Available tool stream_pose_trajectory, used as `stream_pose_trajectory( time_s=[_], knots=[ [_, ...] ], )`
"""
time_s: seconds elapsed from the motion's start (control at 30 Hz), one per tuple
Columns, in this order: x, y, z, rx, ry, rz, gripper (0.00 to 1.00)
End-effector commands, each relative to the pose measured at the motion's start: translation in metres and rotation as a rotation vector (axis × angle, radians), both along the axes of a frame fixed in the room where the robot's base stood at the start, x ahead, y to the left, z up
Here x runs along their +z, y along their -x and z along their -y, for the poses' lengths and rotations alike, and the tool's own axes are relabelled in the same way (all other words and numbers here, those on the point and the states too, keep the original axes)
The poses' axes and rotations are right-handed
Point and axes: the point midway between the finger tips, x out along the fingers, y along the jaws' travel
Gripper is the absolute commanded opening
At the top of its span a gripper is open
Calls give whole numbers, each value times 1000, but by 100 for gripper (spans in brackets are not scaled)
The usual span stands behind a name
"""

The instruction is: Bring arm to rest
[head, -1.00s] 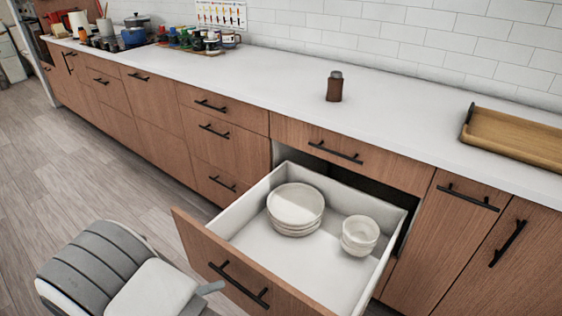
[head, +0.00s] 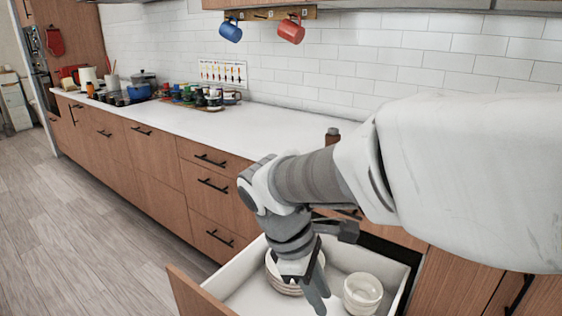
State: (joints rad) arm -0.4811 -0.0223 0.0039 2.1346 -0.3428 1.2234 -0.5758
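My gripper (head: 305,285) hangs over the open drawer, pointing down between the plates and the bowls in the picture. My arm reaches in from the right and covers much of the counter and the cabinet fronts there. I cannot tell how far apart its fingers are, nor whether it touches anything. No held object shows.
The open drawer (head: 243,290) juts out from the cabinets. It holds stacked plates (head: 274,272), partly hidden by my gripper, and bowls (head: 362,293). A brown shaker (head: 332,136) stands on the counter (head: 270,125). Blue (head: 230,31) and red (head: 291,30) mugs hang above. Left floor is clear.

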Motion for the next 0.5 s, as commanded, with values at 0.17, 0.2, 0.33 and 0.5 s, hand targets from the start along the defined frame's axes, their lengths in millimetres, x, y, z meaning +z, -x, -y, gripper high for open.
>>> stream_pose_trajectory(
  time_s=[0.17, 0.2, 0.33, 0.5],
  knots=[
    [22, 20, 30, -304, -166, 176, 27],
    [26, 24, 35, -371, -202, 215, 27],
    [36, 39, 50, -587, -318, 340, 27],
    [48, 55, 64, -839, -456, 488, 27]
  ],
)
